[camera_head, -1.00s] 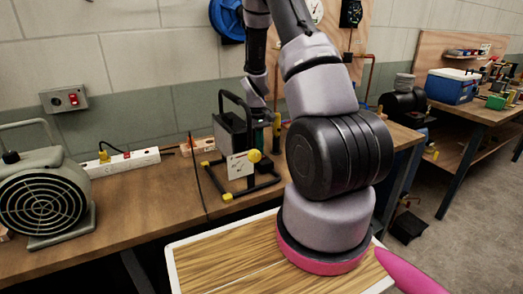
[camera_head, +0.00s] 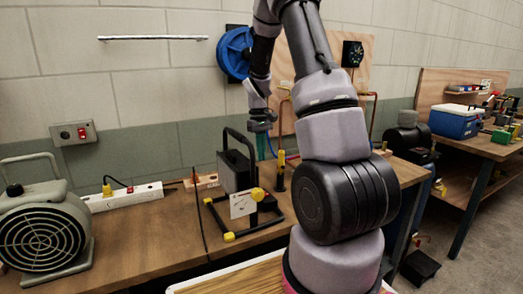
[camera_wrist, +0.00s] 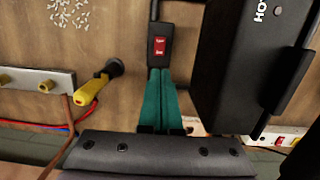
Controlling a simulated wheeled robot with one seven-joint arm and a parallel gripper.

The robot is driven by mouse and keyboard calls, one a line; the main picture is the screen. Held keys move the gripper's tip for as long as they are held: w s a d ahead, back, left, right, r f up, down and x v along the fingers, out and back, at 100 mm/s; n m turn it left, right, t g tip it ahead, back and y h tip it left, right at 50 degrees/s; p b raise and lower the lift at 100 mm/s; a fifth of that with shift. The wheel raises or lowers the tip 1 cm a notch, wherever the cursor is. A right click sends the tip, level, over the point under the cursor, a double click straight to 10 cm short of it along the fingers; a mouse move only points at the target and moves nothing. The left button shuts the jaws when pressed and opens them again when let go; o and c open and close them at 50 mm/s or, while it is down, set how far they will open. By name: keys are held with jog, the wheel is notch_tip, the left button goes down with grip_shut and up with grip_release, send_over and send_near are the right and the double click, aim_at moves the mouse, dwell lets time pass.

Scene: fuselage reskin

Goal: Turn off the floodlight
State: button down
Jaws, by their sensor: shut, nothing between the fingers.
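The floodlight (camera_head: 237,172) is a black box lamp on a yellow-footed black stand on the workbench; its dark housing fills the right of the wrist view (camera_wrist: 255,60). A red rocker switch (camera_wrist: 160,46) sits in a small black box left of that housing in the wrist view. My gripper (camera_wrist: 161,72) is shut and empty, its green fingers side by side. The fingertips appear just below the switch; I cannot tell whether they touch its box. In the head view my gripper (camera_head: 262,147) is behind the floodlight, partly hidden. The lamp's lit face is not visible.
On the bench (camera_head: 150,240) stand a grey fan heater (camera_head: 42,235) and a white power strip (camera_head: 130,196) at left. A yellow-handled valve (camera_wrist: 92,88) and a metal fitting lie left of my fingers in the wrist view. A wall switch box (camera_head: 73,132) is at left.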

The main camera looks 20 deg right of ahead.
jog(key=shift+w+r, duration=0.1)
jog(key=shift+r, duration=0.75)
jog(key=s+f, duration=0.1)
jog(key=f, duration=0.3)
jog(key=s+f, duration=0.1)
jog(key=f, duration=0.4)
jog(key=s+f, duration=0.1)
jog(key=f, duration=0.3)
jog(key=shift+f, duration=0.4)
jog(key=shift+s+f, duration=0.25)
